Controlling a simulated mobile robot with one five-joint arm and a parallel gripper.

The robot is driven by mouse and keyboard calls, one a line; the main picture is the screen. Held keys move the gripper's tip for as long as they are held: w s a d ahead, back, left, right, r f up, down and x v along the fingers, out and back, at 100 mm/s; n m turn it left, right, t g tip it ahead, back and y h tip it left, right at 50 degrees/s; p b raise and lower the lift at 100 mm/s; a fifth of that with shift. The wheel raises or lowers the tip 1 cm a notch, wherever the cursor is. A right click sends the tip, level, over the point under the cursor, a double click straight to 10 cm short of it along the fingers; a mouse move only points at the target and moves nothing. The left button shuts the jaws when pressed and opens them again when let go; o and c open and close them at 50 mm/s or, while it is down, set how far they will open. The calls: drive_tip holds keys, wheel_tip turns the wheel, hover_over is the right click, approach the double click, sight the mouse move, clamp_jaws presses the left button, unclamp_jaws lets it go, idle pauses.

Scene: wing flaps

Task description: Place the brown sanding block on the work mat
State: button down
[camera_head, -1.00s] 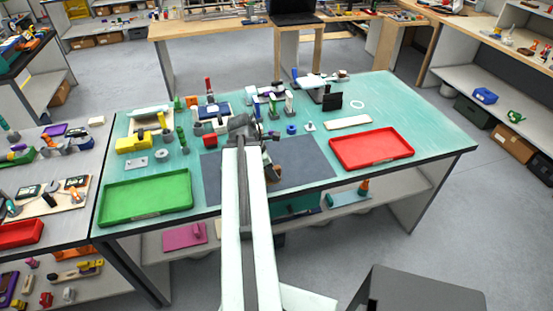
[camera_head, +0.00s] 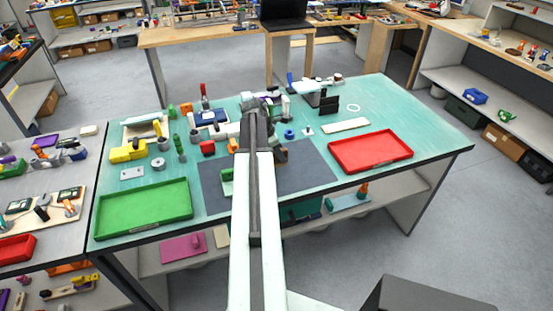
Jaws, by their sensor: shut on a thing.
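The dark grey work mat (camera_head: 305,168) lies at the front middle of the teal table, partly hidden behind my arm. A small brown block (camera_head: 281,156), which looks like the sanding block, shows just right of my arm, over the far part of the mat. My gripper (camera_head: 274,150) is shut on it; the fingers are mostly hidden by the arm. I cannot tell whether the block touches the mat. A green object (camera_head: 227,182) is on the mat left of my arm.
A green tray (camera_head: 145,208) lies left of the mat and a red tray (camera_head: 370,151) right of it. A yellow tool (camera_head: 127,151), a blue ring (camera_head: 290,133) and several other items crowd the table behind. The right part of the mat is bare.

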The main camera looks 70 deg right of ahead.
drive_tip(key=shift+w+d, duration=0.2)
drive_tip(key=shift+d, duration=0.4)
wheel_tip(320, 180, down, 4)
drive_tip(key=b, duration=0.4)
drive_tip(key=shift+w+r, duration=0.15)
drive_tip(key=shift+r, duration=0.05)
drive_tip(key=shift+f, duration=0.2)
drive_tip(key=c, duration=0.9)
unclamp_jaws()
drive_tip(key=shift+c, duration=0.2)
